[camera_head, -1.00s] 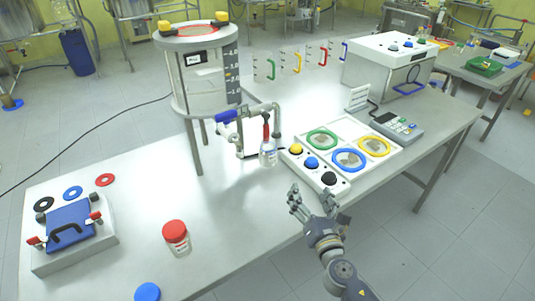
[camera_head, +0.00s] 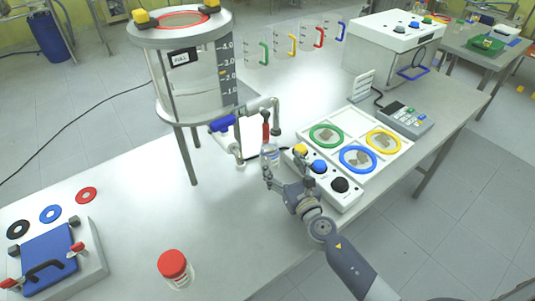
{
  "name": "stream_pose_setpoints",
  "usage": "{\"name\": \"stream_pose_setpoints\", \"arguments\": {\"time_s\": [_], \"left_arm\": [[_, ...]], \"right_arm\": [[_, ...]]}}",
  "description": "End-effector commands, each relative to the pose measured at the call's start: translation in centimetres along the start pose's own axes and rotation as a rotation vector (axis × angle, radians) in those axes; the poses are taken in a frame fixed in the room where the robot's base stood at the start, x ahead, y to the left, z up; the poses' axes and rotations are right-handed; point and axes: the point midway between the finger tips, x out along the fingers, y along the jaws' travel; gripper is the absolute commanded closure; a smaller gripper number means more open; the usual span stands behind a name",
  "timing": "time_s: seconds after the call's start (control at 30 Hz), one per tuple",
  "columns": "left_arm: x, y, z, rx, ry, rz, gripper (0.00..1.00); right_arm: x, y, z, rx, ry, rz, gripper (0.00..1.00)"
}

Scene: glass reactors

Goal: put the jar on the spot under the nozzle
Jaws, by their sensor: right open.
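A small clear jar (camera_head: 271,152) with a pale label stands under the red-handled nozzle (camera_head: 265,127) of the tank's pipe. My right gripper (camera_head: 268,175) is open at the jar, with its fingers beside and partly in front of it; I cannot tell whether they touch. The spot under the nozzle is hidden by the jar and my gripper. A second jar with a red lid (camera_head: 173,264) stands apart on the near part of the table. My left gripper is not in view.
The glass tank (camera_head: 190,75) stands on legs behind the pipe. A panel with colored knobs and ringed dishes (camera_head: 357,158) lies right of my gripper. A blue-lidded box (camera_head: 48,257) is at the left.

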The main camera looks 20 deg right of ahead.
Motion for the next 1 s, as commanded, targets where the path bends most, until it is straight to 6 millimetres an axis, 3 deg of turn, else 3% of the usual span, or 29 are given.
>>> {"name": "stream_pose_setpoints", "arguments": {"time_s": [0.1,0.3,0.7,1.0], "left_arm": [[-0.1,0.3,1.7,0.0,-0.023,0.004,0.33],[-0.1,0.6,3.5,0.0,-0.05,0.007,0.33],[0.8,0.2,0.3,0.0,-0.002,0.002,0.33],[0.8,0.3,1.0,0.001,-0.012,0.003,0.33]], "right_arm": [[1.9,0.0,0.1,0.001,-0.002,0.0,0.26],[3.2,0.1,0.0,0.002,0.0,0.001,0.26],[7.9,0.7,-0.2,0.001,-0.001,0.0,0.26],[8.4,0.8,-0.2,0.001,0.001,0.0,0.26]]}}
